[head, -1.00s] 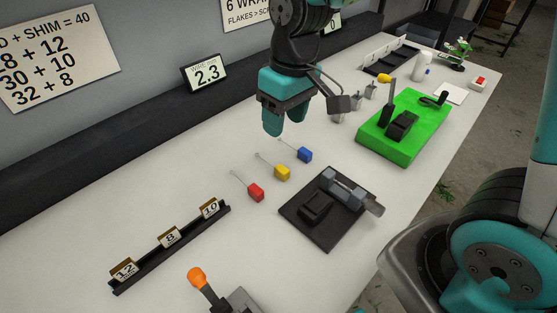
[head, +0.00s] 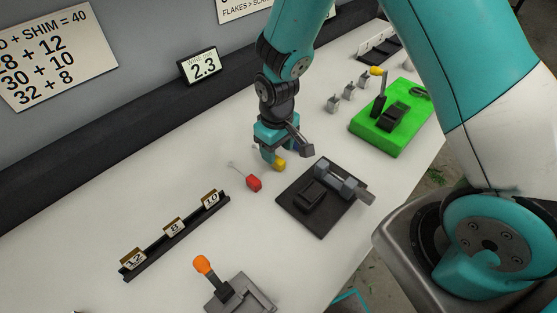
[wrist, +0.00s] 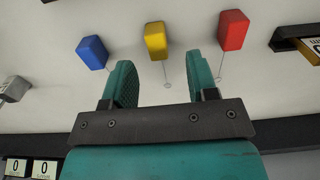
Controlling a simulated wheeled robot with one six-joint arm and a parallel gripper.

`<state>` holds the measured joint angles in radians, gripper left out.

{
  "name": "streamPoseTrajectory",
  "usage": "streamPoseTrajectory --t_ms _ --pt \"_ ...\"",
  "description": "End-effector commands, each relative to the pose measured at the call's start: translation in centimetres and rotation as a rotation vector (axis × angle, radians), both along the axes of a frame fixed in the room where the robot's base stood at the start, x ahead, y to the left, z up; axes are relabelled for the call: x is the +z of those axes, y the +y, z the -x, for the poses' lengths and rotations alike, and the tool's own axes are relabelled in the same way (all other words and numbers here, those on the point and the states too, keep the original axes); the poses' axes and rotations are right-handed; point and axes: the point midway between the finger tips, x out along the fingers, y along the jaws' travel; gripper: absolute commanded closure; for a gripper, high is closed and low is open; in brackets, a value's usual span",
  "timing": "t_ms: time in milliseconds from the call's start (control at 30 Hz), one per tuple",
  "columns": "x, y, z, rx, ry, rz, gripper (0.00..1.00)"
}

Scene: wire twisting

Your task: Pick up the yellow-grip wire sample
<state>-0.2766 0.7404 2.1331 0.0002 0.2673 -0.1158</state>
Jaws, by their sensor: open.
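The yellow-grip wire sample (head: 279,165) lies on the white table, partly hidden by my gripper in the head view. In the wrist view, its yellow block (wrist: 155,41) lies ahead of and between my fingertips, with its thin wire pointing back into the gap. My gripper (head: 271,155) is open and empty just above the table; in the wrist view the open fingers (wrist: 158,75) show nothing between them but the wire end below. The red-grip sample (head: 254,183) lies on one side, and the blue-grip sample (wrist: 92,52) on the other; the blue one is mostly hidden in the head view.
A black fixture plate (head: 300,222) with a grey clamp stands right of the samples. A black rack (head: 180,238) with numbered tags is at lower left. A green fixture (head: 365,132) and small grey blocks (head: 333,104) stand farther back. Table between rack and wall is clear.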

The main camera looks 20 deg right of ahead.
Motion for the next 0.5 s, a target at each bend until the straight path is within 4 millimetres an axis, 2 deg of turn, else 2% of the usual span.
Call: streamPoseTrajectory --t_ms 300,500 --pt "-3.8 -0.3 -0.2 0.001 0.005 0.001 0.47" --pt "-5.1 -0.3 -0.2 0.001 0.002 0.001 0.47"
